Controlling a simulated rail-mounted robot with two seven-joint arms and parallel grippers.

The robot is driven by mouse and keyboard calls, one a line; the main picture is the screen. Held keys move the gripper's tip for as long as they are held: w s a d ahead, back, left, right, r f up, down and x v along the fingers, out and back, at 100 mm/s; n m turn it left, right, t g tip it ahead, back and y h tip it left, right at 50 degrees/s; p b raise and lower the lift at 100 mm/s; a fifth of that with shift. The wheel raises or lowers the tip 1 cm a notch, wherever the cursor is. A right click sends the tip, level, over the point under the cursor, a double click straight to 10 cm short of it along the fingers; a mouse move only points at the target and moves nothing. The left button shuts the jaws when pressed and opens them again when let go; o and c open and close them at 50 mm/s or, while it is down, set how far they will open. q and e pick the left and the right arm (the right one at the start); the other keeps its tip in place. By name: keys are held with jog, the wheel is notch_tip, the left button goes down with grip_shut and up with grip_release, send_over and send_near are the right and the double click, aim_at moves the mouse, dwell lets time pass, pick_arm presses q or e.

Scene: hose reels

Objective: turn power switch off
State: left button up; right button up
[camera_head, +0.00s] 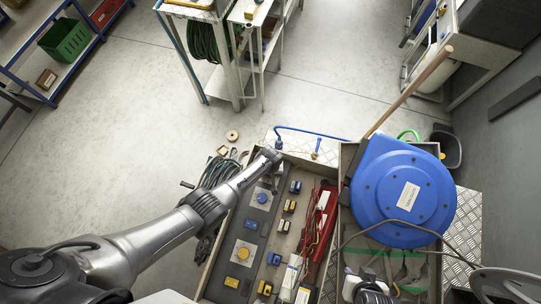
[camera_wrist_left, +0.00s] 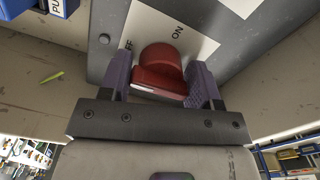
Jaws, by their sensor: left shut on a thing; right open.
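In the left wrist view a red power switch knob (camera_wrist_left: 161,62) sits on a pale label plate (camera_wrist_left: 152,22) on a grey panel. The plate reads "ON" to the upper right of the knob; at its left only "FF" shows, the rest hidden by a finger. My left gripper (camera_wrist_left: 160,80) is shut on the red knob, one finger on each side. In the head view my left arm reaches to the top end of the dark control panel (camera_head: 252,226), and its hand hides the switch. My right gripper (camera_head: 366,284) is open at the bottom, left of the blue hose reel's lower edge.
The panel also carries a blue knob (camera_head: 262,198) and a yellow knob (camera_head: 243,253). Small blue and yellow blocks and red tools lie to the right. The large blue hose reel (camera_head: 400,192) stands beyond them. A wooden handle (camera_head: 410,90) rises behind it.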

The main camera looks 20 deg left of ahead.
dwell(0.3)
pick_arm(q)
jog(key=o, duration=0.7)
jog(key=shift+r+p, duration=2.4)
jog(key=shift+r, duration=4.55)
